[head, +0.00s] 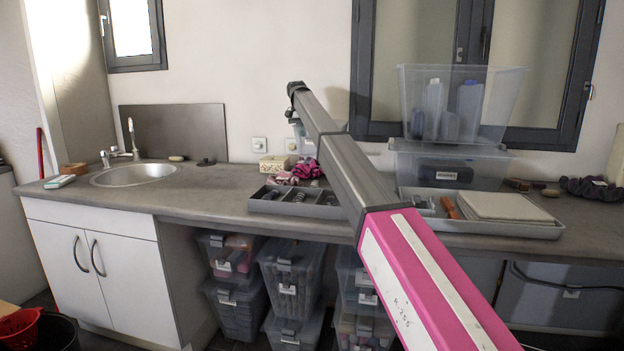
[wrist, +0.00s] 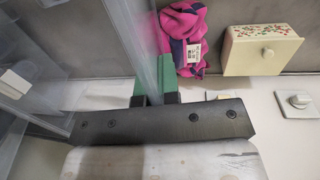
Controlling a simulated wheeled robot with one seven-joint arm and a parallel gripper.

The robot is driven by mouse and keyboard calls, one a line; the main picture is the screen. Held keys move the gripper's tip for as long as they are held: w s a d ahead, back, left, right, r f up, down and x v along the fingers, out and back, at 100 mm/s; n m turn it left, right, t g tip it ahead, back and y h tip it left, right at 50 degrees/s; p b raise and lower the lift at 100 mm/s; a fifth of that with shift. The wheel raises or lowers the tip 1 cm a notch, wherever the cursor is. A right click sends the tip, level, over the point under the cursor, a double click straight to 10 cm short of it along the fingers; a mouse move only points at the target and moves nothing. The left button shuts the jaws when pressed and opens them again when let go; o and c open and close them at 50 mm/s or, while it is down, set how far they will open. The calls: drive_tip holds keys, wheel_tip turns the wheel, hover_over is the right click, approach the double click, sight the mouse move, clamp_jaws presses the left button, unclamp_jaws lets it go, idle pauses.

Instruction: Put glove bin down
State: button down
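In the wrist view my gripper (wrist: 157,88) has green fingers on both sides of a thin translucent wall. They look closed on this rim of a clear plastic bin (wrist: 122,35), which spreads to the left with a white label. In the head view my pink and grey arm hides the fingers. I cannot tell for sure which bin is the glove bin. A pink and navy cloth item (wrist: 190,30) lies on the counter beside the fingers.
A floral box (head: 273,164) stands left of the pink cloth. A divided grey tray (head: 262,206) and a tray with a pale board (head: 540,232) lie at the counter front. The counter (head: 205,195) is mostly free between the sink and the divided tray.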

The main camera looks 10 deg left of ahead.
drive_tip(key=w+d+f, duration=0.2)
drive_tip(key=d, duration=0.1)
drive_tip(key=w+d+f, duration=0.2)
drive_tip(key=d, duration=0.1)
drive_tip(key=w+d+f, duration=0.2)
drive_tip(key=d, duration=0.1)
drive_tip(key=shift+d+f, duration=0.25)
drive_tip(key=shift+f, duration=2.3)
drive_tip(key=c, duration=1.4)
unclamp_jaws()
drive_tip(key=shift+o, duration=0.2)
